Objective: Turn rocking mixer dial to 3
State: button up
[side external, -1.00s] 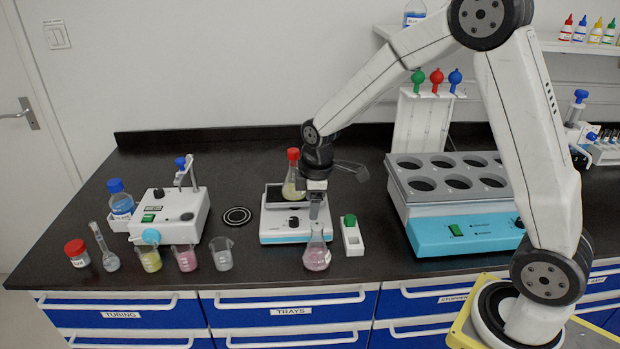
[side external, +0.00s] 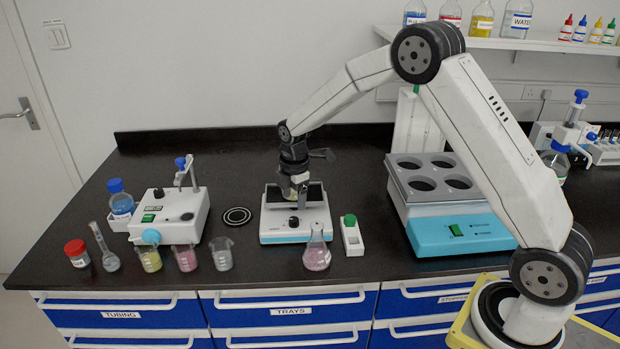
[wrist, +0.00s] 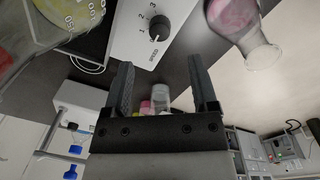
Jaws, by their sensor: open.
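The rocking mixer (side external: 270,232) is a white and blue box with a dark tray on top. Its black dial (side external: 293,222) is on the front face. In the wrist view the dial (wrist: 158,27) shows close up beside the numbers 1, 2 and 3; its white mark seems to point away from the 3. My gripper (side external: 297,201) is just above the dial in the side view. In the wrist view my gripper (wrist: 164,78) is open and empty, with the dial ahead of its fingers and not between them. Contact with the dial is not visible.
A flask of yellow liquid (wrist: 62,14) is on the mixer, mostly hidden by my arm in the side view. A flask of pink liquid (side external: 317,252) stands at the mixer's front right corner.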

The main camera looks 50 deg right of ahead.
aim_at(294, 219)
jog(key=shift+w+f, duration=0.15)
jog(key=shift+f, duration=3.3)
jog(key=shift+c, duration=0.2)
grip_shut()
